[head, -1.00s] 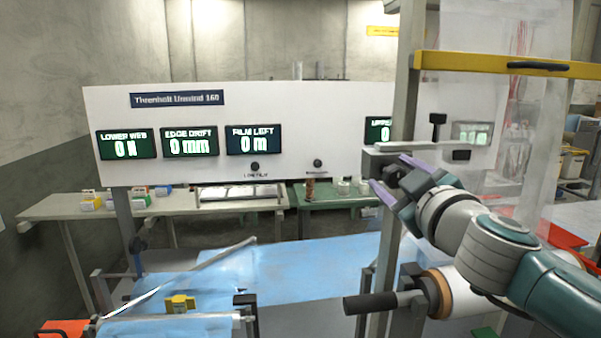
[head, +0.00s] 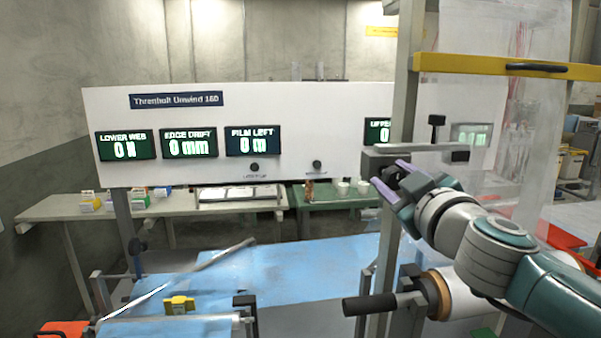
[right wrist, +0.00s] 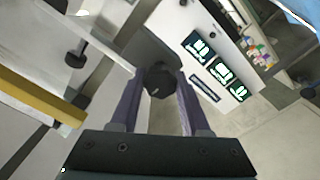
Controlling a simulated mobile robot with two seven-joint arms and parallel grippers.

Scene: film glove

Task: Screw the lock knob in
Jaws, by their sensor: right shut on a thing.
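The lock knob, dark and faceted, shows in the right wrist view (right wrist: 158,78) between my purple fingers. In the head view it is mostly hidden by my right gripper (head: 390,178), at the left end of a grey bracket bar (head: 410,148) by the upright post. My right gripper (right wrist: 158,88) is shut on the knob, one finger on each side. How deep the knob sits in its thread cannot be seen. My left gripper is in neither view.
A black T-shaped handle (head: 437,121) stands on the bar beside my gripper. A yellow rail (head: 490,62) crosses above, in front of clear film. A roller with a black handle (head: 372,303) lies below. The display panel (head: 290,100) stands behind.

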